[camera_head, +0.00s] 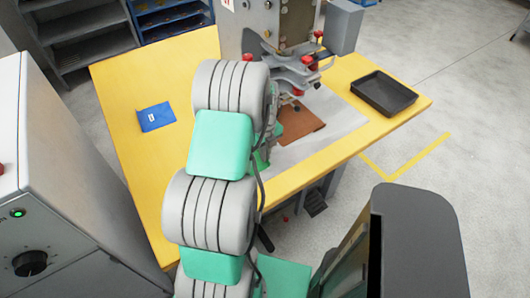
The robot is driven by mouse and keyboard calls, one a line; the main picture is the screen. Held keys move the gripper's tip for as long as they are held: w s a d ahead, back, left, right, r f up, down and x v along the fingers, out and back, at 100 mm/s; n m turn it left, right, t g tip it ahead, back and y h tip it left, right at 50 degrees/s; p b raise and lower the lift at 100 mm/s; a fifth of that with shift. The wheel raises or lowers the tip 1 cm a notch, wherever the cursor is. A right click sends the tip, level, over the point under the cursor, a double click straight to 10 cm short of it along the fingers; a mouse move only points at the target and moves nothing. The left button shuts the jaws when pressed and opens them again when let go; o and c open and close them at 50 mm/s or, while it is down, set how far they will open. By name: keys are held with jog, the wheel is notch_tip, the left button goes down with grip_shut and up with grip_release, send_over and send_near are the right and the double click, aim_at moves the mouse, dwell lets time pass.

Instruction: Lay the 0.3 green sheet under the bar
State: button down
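A welding machine (268,28) stands at the back of the yellow table, with red knobs and a grey bar assembly (292,72) at its front. A brown sheet (299,124) lies below and in front of the bar, on a pale grey work surface (340,113). A blue packet or sheet with a small white label (156,116) lies flat on the left of the table.
An empty black tray (384,93) sits on the table's right side. A grey cabinet (60,190) with a dial stands at left front. Blue shelving (170,18) stands behind. The yellow table (125,85) is clear around the blue packet. Open floor lies to the right.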

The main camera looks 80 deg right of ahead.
jog(key=shift+f, duration=0.1)
jog(key=c, duration=1.6)
grip_release()
jog(key=shift+c, duration=0.2)
notch_tip(320, 180, up, 12)
jog(key=b, duration=0.1)
jog(key=w+a+r+n+t+h, duration=0.1)
jog(key=w+a+r+n, duration=0.3)
jog(key=w+a+n, duration=0.7)
jog(key=w+a+r+n, duration=0.3)
jog(key=w+a+n, duration=0.7)
jog(key=w, duration=0.3)
jog(key=a+n+t+y, duration=0.1)
jog(key=a+n+t, duration=0.1)
jog(key=a+n, duration=2.1)
jog(key=a+r, duration=0.1)
jog(key=a, duration=0.2)
jog(key=shift+a, duration=0.3)
jog(key=shift+f, duration=0.1)
jog(key=shift+c, duration=0.2)
